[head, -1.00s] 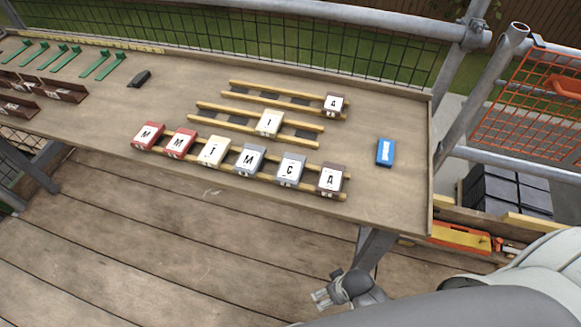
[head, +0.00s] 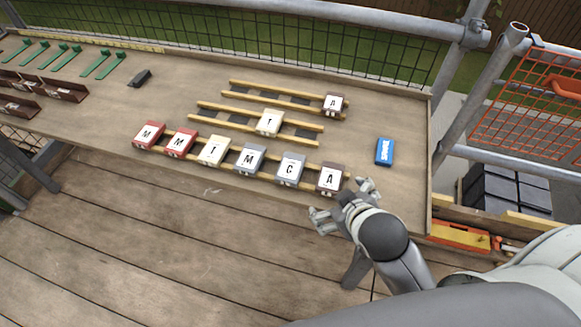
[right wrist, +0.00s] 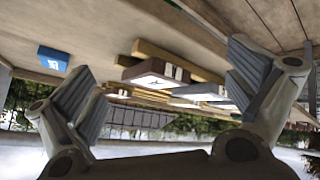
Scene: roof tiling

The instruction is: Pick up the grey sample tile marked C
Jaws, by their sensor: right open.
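The grey sample tile marked C (head: 290,169) sits on the front wooden rack, between a grey tile marked M (head: 249,160) on its left and a brown tile marked A (head: 330,179) on its right. My right gripper (head: 341,203) is open and empty at the table's front edge, just right of and in front of the brown A tile. In the right wrist view its two fingers (right wrist: 165,95) stand wide apart, with the brown A tile (right wrist: 157,72) between and beyond them. The C tile cannot be made out clearly there. My left gripper is not in view.
Red M tiles (head: 148,135) and a cream T tile (head: 213,151) share the front rack. Racks behind hold another T tile (head: 269,122) and A tile (head: 334,104). A blue box (head: 385,151) lies at the right; it also shows in the right wrist view (right wrist: 53,59).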

